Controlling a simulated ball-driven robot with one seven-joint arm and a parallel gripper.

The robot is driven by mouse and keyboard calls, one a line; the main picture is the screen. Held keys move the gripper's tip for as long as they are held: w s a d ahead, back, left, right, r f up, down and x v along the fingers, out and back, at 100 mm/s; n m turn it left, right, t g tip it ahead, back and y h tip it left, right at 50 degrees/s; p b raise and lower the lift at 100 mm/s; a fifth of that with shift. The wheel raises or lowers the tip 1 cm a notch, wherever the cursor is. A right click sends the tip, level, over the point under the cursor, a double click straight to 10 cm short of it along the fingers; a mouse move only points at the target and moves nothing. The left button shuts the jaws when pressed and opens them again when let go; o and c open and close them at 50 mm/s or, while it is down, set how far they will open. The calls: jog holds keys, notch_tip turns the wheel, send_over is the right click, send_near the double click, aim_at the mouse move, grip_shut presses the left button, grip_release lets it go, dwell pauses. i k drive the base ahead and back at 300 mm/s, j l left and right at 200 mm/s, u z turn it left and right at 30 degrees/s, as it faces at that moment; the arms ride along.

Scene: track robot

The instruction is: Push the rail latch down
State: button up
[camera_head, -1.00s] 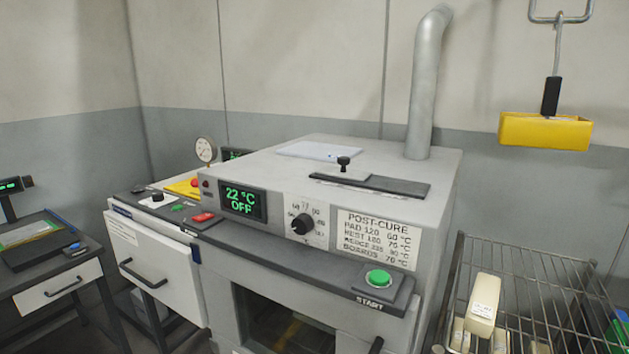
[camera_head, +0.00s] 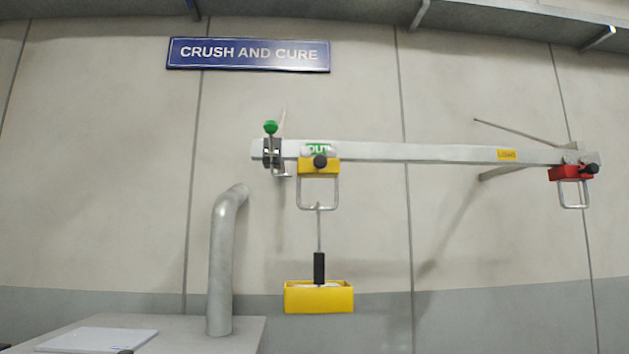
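The rail (camera_head: 450,154) runs across the wall, with a light metal beam held by brackets. At its left end is the rail latch (camera_head: 272,150), a dark metal piece with a green knob (camera_head: 270,127) standing up above the beam. Just right of the latch, a yellow trolley (camera_head: 319,165) with a black knob sits on the rail near a green OUT label, partly covering it. A yellow bin (camera_head: 319,297) hangs below it from a metal loop and a black-handled rod. My gripper is not in view.
A red trolley (camera_head: 571,174) with a loop is at the rail's right end, near a yellow LOAD label (camera_head: 507,155). A grey exhaust pipe (camera_head: 222,260) rises from the oven top (camera_head: 190,330) below left of the latch. A CRUSH AND CURE sign (camera_head: 248,54) hangs above.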

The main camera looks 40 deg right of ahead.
aim_at(270, 127)
jog(key=l+u, duration=0.2)
jog(key=l, duration=0.4)
jog(key=l+u, duration=0.2)
jog(key=l, duration=0.4)
jog(key=l+u, duration=0.15)
jog(key=l, duration=0.45)
jog(key=l+u, duration=0.2)
jog(key=l, duration=0.4)
jog(key=k+l+u, duration=0.2)
jog(key=l, duration=0.35)
jog(key=i, duration=0.05)
